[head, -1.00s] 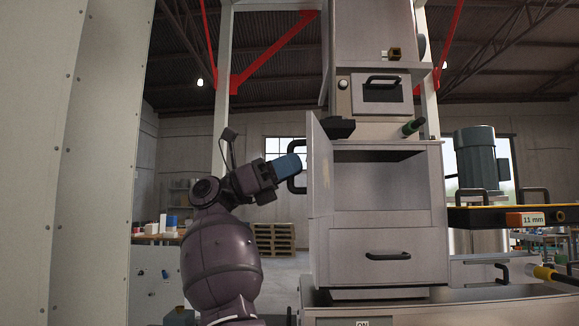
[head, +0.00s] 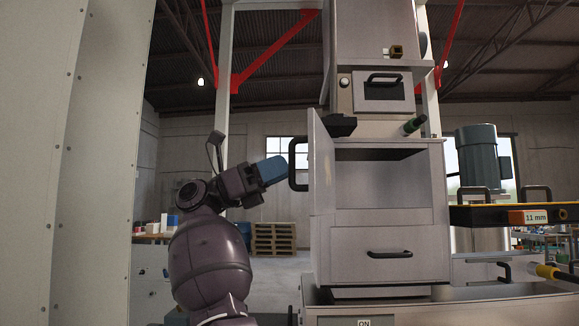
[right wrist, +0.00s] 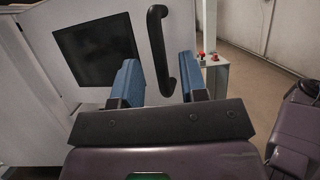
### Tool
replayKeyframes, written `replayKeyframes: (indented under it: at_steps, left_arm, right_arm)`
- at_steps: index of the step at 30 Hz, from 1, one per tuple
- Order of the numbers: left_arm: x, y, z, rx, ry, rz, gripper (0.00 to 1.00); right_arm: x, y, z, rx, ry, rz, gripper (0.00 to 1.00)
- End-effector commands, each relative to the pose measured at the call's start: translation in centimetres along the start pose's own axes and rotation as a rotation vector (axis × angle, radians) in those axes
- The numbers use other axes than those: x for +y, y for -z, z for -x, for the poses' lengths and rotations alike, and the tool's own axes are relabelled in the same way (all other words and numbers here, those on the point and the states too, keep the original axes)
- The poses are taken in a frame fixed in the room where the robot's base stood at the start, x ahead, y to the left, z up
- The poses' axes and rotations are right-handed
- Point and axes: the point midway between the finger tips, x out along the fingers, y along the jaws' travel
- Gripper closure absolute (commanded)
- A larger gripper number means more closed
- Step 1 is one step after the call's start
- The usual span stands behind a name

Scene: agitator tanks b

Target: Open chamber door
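The chamber door (head: 322,175) is a pale metal panel, swung open and seen nearly edge-on at the left of the open chamber (head: 380,180). Its black handle (head: 298,165) sticks out to the left. My right gripper (head: 283,165), with blue fingers, is just left of the handle in the head view. In the right wrist view the two blue fingers (right wrist: 160,75) are spread apart, and the black handle (right wrist: 157,45) appears ahead in the gap, with nothing clamped. My left gripper is in neither view.
Below the chamber is a drawer (head: 390,254) with a black handle; above it is a small closed hatch (head: 384,92). A tall pale panel (head: 90,160) stands at the left. A motor (head: 477,158) stands at the right. Pallets (head: 273,238) lie in the background.

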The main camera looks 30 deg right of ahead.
Motion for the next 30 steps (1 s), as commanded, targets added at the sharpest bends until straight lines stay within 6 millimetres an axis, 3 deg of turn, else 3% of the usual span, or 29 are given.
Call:
replayKeyframes:
  at_steps: [6,12,30]
  left_arm:
    - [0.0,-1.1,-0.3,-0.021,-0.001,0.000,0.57]
    - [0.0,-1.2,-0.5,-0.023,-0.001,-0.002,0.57]
    - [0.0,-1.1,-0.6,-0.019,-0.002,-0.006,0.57]
  right_arm:
    - [0.3,0.3,4.5,-0.005,-0.003,0.005,0.61]
    - [0.2,0.3,6.9,-0.003,-0.002,0.004,0.61]
    - [0.0,0.1,7.8,0.000,0.000,0.001,0.61]
